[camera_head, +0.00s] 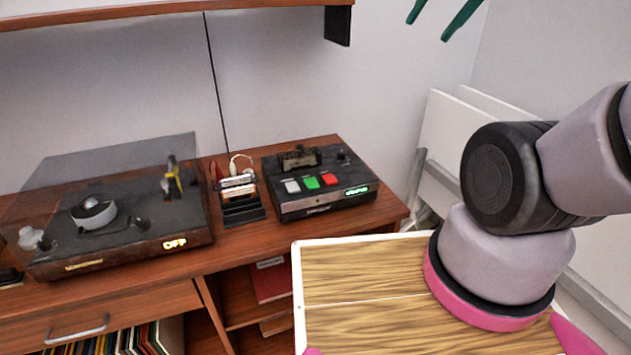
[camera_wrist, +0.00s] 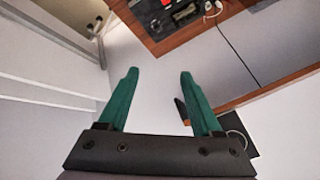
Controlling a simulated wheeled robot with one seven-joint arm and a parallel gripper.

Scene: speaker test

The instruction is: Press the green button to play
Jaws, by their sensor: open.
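The black button box (camera_head: 330,206) stands on the right part of the wooden cabinet top. On its front slope the green button (camera_head: 311,183) sits between a white button (camera_head: 292,186) and a red button (camera_head: 329,180). A small green-lit display (camera_head: 356,190) is at its right. My gripper (camera_head: 426,31) shows at the top edge of the head view as two green fingers, high above and right of the box. In the wrist view my gripper (camera_wrist: 159,72) is open and empty. Part of the box (camera_wrist: 160,17) shows at the top there; I cannot make out the green button.
A turntable (camera_head: 110,225) with a lit "OFF" sign stands at the left. A small rack (camera_head: 239,200) stands between it and the box. A wooden shelf (camera_head: 160,10) runs above. White folded panels (camera_head: 450,140) lean at the right wall. Space above the buttons looks clear.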

